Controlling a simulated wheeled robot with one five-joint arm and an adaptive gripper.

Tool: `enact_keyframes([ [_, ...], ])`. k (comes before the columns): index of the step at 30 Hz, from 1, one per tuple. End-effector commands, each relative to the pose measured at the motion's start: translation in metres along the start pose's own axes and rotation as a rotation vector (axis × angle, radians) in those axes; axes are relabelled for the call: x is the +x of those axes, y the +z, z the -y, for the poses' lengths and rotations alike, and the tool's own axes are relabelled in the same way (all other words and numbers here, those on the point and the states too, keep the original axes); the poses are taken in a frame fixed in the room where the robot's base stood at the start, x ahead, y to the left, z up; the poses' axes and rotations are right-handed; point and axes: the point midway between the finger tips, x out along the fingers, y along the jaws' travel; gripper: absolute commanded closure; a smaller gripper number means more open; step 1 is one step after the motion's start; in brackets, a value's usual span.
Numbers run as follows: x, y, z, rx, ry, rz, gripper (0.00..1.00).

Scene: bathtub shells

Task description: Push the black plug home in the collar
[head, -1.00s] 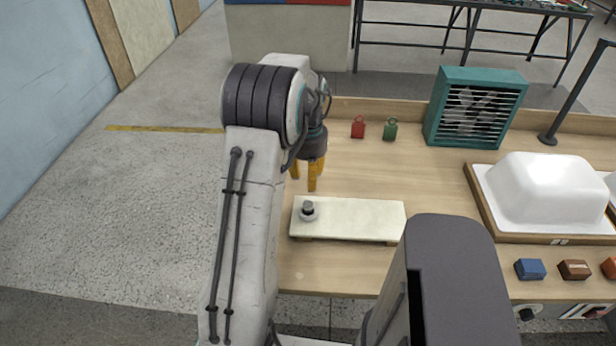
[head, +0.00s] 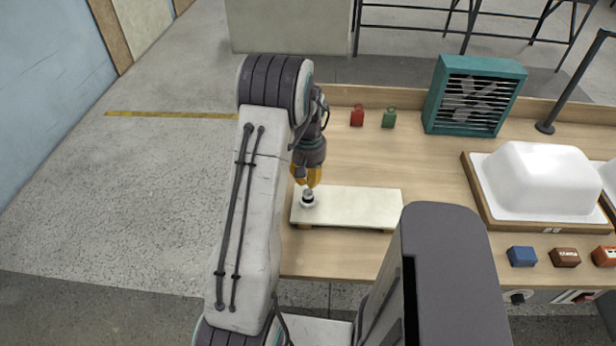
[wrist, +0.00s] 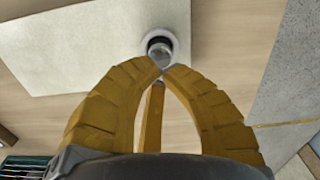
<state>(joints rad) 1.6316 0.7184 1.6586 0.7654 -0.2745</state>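The black plug (head: 308,193) stands in the pale round collar (head: 308,204) at the left end of a cream board (head: 360,207). In the wrist view the plug (wrist: 158,41) shows dark with a grey top, ringed by the collar (wrist: 145,35). My gripper (head: 309,184) is just above and behind the plug in the head view. In the wrist view its yellow fingertips (wrist: 161,70) come together at the plug's near edge, with nothing seen between them. I cannot tell whether they touch the plug, or how deep it sits.
A red weight (head: 357,116), a green weight (head: 389,118) and a teal fan (head: 473,95) stand at the back. A white tub shell (head: 545,180) lies on a wooden frame at the right. Blue (head: 522,256) and brown (head: 565,257) blocks are near the front edge.

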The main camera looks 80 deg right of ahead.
Motion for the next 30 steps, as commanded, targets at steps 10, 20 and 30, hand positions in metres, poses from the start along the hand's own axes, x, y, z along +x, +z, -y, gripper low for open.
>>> enact_keyframes([
  [10, 0.030, 0.000, 0.000, 0.001, 0.000, 0.000, 1.00],
  [20, 0.031, 0.000, 0.000, 0.001, 0.000, -0.001, 1.00],
  [30, 0.033, 0.000, 0.000, 0.001, 0.000, -0.001, 1.00],
])
